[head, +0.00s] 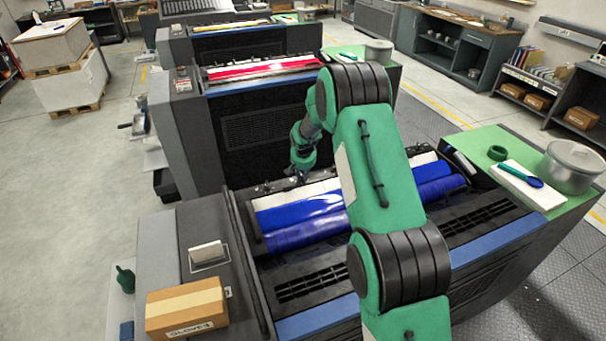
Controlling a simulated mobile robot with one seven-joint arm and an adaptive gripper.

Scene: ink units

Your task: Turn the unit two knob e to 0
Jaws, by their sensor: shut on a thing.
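The nearest ink unit carries blue rollers (305,236) across its top. A row of small dark knobs (262,188) runs along the far edge of this unit, behind the rollers. My gripper (296,173) points down at this row, left of its middle, and is shut on one of the knobs. The held knob is mostly hidden by the fingers, and its letter and its setting are too small to read.
A cardboard box (187,307) lies on the near unit's left cover. A second unit with red rollers (262,69) stands behind. The floor at left is mostly open.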

